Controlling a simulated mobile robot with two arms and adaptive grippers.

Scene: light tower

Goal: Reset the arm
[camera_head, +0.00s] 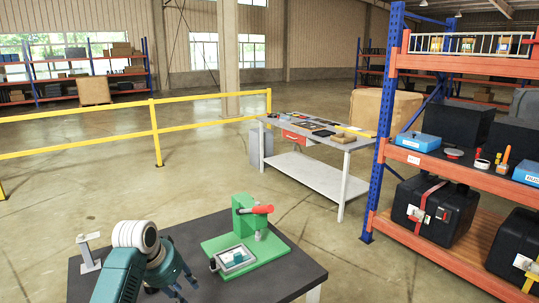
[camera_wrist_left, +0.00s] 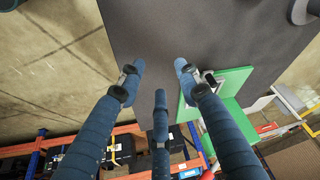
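My left arm (camera_head: 130,258) comes in from the bottom left in the head view, over the near dark table. Its gripper (camera_head: 175,283) is low in that view and partly cut off. In the left wrist view the gripper's (camera_wrist_left: 160,78) blue fingers are spread apart with nothing between them. The tips lie over the dark tabletop (camera_wrist_left: 165,30). One finger overlaps the green fixture (camera_wrist_left: 236,82) in that view; I cannot tell how far apart they are. My right gripper is not in view.
The green fixture (camera_head: 245,247) with a red handle (camera_head: 258,210) stands on the dark table (camera_head: 290,273). A metal stand (camera_head: 88,255) is at its left. A workbench (camera_head: 320,177), yellow railing (camera_head: 155,130) and loaded orange-blue rack (camera_head: 420,160) stand beyond. Floor between is clear.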

